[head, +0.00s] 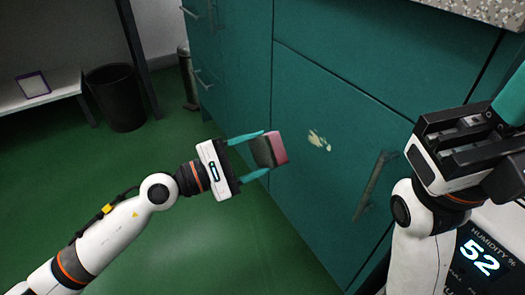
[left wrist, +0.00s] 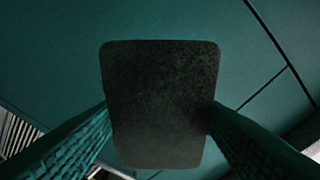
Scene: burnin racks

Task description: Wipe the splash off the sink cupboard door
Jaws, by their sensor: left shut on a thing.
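The sink cupboard door (head: 345,112) is a teal panel with a bar handle (head: 371,186) at its right. A pale cream splash (head: 319,140) marks the door's upper middle part. My left gripper (head: 264,153) is shut on a block-shaped sponge (head: 279,147), dark on one side and pink on the other. The sponge is just left of the splash, with its pink side towards the door; I cannot tell whether it touches. In the left wrist view the sponge's dark side (left wrist: 158,105) hides the splash. My right gripper (head: 505,112) is at the right, its fingers partly out of frame.
A speckled countertop (head: 485,8) juts out above the door. More teal cupboard fronts (head: 228,60) stand to the left. A black bin (head: 117,98), a metal post (head: 187,78) and a pale bench (head: 45,97) are farther back. The green floor (head: 225,235) is clear.

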